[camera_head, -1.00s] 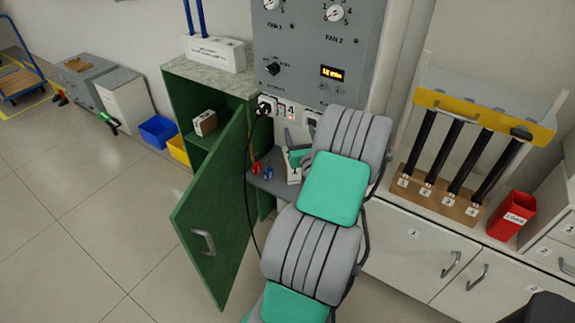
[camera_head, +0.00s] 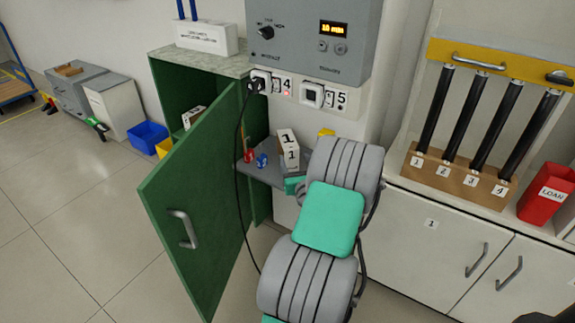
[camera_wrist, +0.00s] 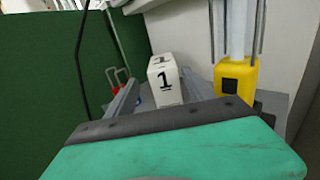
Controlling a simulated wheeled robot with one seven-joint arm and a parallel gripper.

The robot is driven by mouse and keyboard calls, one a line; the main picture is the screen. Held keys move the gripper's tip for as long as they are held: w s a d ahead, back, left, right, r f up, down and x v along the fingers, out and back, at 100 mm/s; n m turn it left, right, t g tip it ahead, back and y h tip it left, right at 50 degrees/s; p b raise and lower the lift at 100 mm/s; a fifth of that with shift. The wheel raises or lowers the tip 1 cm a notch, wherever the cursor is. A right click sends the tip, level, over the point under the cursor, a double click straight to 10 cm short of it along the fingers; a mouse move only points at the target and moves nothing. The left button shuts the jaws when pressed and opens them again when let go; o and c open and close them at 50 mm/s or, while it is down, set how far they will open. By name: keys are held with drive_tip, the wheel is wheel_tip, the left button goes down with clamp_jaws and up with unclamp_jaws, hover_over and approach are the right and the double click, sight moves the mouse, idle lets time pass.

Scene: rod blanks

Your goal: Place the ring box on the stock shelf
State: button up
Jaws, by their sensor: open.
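A white box marked 1 (camera_head: 290,155) stands upright on a small grey ledge (camera_head: 262,174) under the socket panel. It also shows in the wrist view (camera_wrist: 164,82), ahead of my gripper. My gripper (camera_wrist: 160,98) is open, with one grey finger on each side of the view and the box beyond or between them; contact is not visible. In the head view my arm hides most of the gripper, just below the box. Another pale box (camera_head: 193,116) lies inside the green cabinet (camera_head: 180,85). No label names the ring box or stock shelf.
The green cabinet door (camera_head: 195,205) stands open left of my arm, with a black cable hanging beside it. Red (camera_head: 248,156) and blue (camera_head: 262,160) small items sit left of the box. A yellow fixture (camera_wrist: 236,78) stands close on its right.

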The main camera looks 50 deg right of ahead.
sight(292, 150)
drive_tip(key=x, duration=0.7)
drive_tip(key=shift+w+d, duration=0.2)
drive_tip(key=shift+d, duration=0.15)
drive_tip(key=shift+r, duration=0.1)
clamp_jaws()
